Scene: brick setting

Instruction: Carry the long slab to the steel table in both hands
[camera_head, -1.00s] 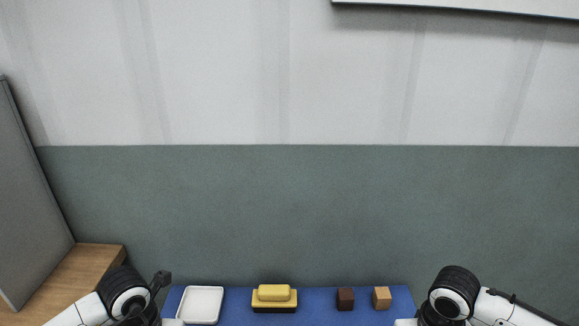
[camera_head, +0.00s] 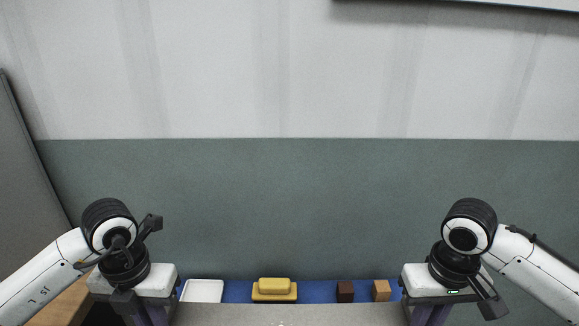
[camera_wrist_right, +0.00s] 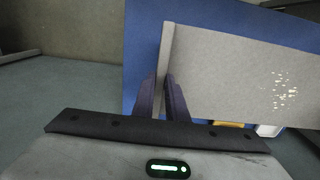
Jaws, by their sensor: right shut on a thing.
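The long slab (camera_head: 290,315) is a pale grey board along the bottom edge of the head view, spanning between my two grippers. In the right wrist view the slab (camera_wrist_right: 240,65) shows a raised strip at its near end, between the purple fingers. My right gripper (camera_head: 430,315) is shut on that end; it also shows in the wrist view (camera_wrist_right: 162,95). My left gripper (camera_head: 158,315) is at the slab's left end and looks shut on it, with its fingertips cut off by the frame. The slab looks about level. I cannot make out a steel table.
Behind the slab, a blue surface (camera_head: 235,292) holds a white tray (camera_head: 202,290), a yellow block-shaped item (camera_head: 274,290), a dark brown cube (camera_head: 345,291) and a light wooden cube (camera_head: 381,290). A wooden surface (camera_head: 68,305) and a grey panel (camera_head: 25,170) stand at the left.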

